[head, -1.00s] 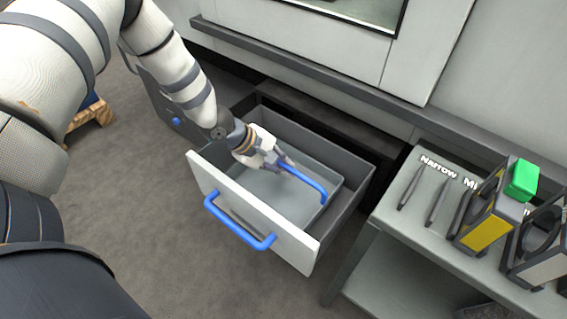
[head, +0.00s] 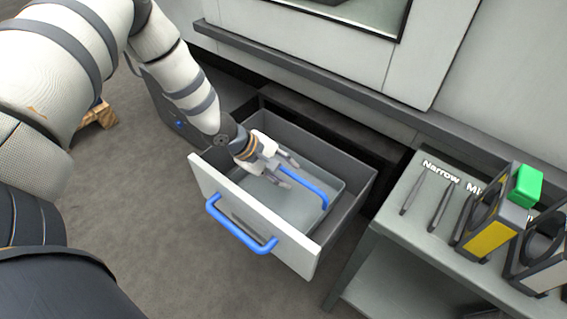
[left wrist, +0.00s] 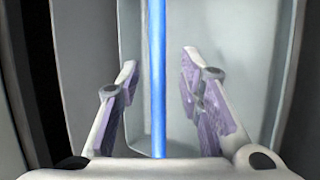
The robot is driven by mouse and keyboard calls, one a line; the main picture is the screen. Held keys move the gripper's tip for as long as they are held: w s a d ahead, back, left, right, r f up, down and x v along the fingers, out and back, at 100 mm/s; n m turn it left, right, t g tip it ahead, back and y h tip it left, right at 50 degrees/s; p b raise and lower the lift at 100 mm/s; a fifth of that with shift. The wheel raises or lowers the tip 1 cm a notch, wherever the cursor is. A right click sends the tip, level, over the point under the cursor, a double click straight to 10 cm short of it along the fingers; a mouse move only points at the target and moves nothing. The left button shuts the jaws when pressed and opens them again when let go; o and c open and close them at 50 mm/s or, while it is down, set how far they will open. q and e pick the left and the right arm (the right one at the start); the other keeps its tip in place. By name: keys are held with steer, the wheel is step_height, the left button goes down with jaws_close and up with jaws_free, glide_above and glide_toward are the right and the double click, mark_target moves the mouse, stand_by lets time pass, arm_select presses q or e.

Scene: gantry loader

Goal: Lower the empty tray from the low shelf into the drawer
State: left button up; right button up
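The grey tray (head: 318,169) with a blue bar handle (head: 313,190) sits inside the open drawer (head: 345,205); its inside looks empty. The drawer has a white front with its own blue handle (head: 240,226). My left gripper (head: 289,172) is over the tray, its fingers spread apart on either side of the tray handle. In the left wrist view the blue tray handle (left wrist: 157,75) runs between the two open fingers (left wrist: 157,82), with a gap on each side. My right gripper is not in view.
A grey bench (head: 385,215) with a lower shelf stands right of the drawer. It bears narrow upright plates, a yellow-faced holder (head: 487,238) and a green block (head: 525,186). The machine wall and ledge (head: 330,85) lie behind the drawer. Open floor (head: 140,210) is at left.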

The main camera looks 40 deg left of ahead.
arm_select(q)
steer(key=v, duration=1.2)
steer(key=shift+d, duration=0.1)
step_height(320, 180, up, 7)
steer(key=p, duration=0.3)
steer(key=shift+p, duration=0.3)
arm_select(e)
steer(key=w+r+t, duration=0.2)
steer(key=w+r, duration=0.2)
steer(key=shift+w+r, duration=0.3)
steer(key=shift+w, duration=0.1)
